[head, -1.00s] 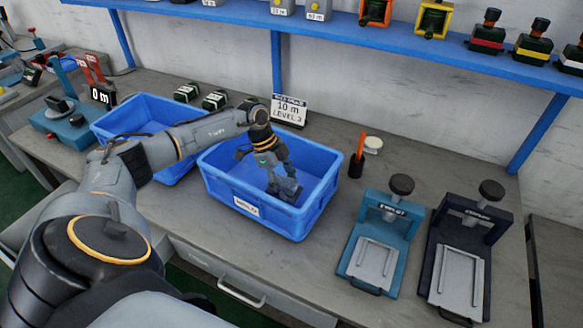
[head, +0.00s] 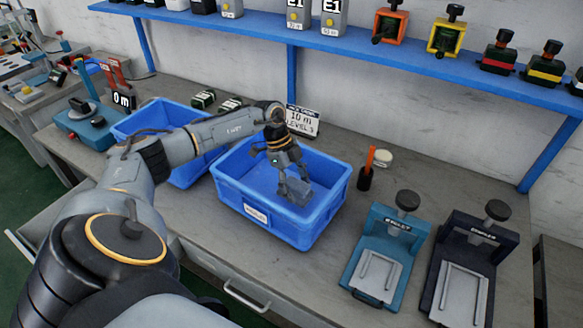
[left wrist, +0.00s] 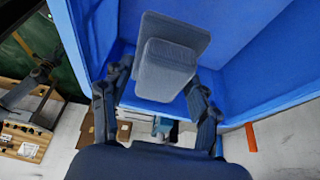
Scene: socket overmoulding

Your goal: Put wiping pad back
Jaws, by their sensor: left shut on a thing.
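The wiping pad (head: 297,191) looks like a grey block. In the left wrist view the pad (left wrist: 165,68) is a blue-grey block with a smaller block on its near face. My left gripper (head: 291,184) reaches down into the right blue bin (head: 257,215) and is shut on the pad. In the left wrist view its fingers (left wrist: 158,90) are on both sides of the pad, with blue bin walls around it. I cannot tell whether the pad touches the bin floor. My right gripper is not in view.
Another blue bin (head: 137,117) stands to the left, partly behind my left arm. A dark cup with an orange handle (head: 367,172) and a white round item (head: 383,157) stand right of the bin. A teal press (head: 388,245) and a dark press (head: 465,262) stand further right.

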